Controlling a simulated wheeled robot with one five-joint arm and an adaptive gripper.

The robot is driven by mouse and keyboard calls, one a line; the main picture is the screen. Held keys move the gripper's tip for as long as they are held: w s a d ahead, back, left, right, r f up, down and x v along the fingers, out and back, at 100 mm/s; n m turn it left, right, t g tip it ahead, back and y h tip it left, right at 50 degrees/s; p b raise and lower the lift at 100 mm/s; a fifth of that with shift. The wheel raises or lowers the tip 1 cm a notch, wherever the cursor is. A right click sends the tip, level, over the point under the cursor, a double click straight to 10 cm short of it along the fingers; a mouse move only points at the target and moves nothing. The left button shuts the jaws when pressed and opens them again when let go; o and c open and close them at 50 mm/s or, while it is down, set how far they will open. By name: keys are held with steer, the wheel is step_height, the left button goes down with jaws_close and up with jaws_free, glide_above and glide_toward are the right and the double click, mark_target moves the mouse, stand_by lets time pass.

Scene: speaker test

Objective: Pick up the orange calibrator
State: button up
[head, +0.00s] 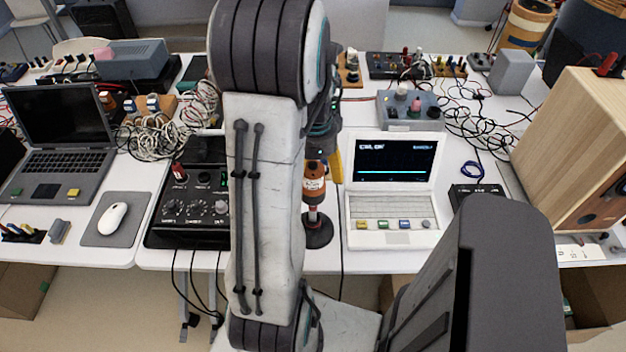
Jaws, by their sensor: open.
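The orange calibrator (314,187) stands upright on a round black base (317,231) at the front middle of the white table, just right of my arm. It has a pale label band around its body, and its left edge is partly hidden by my arm. My gripper (323,153) is mostly hidden behind my arm, at the calibrator's upper end. A dark part and a yellow part of it show. It is open; I cannot tell whether its fingers surround or touch the calibrator.
A white laptop-like device (391,185) stands close right of the calibrator. A black mixer (190,209) stands to the left. A wooden speaker (575,150) is at the right, a grey laptop (60,150) at the left. Cables and a grey box (410,108) lie behind.

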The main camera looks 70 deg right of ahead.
steer(key=shift+f, duration=0.3)
steer(key=shift+c, duration=0.3)
steer(key=c, duration=1.3)
steer(key=shift+r, duration=0.85)
step_height(320, 180, up, 2)
steer(key=shift+r, duration=0.25)
steer(key=s+a+r, duration=0.1)
steer(key=s+r, duration=0.1)
steer(key=s, duration=0.1)
steer(key=s+r, duration=0.2)
steer(key=s, duration=0.2)
steer(key=s+a+r+b, duration=0.1)
steer(key=s+r, duration=0.2)
steer(key=s, duration=0.1)
steer(key=shift+s+a, duration=0.2)
steer(key=shift+a, duration=0.15)
steer(key=shift+f, duration=0.1)
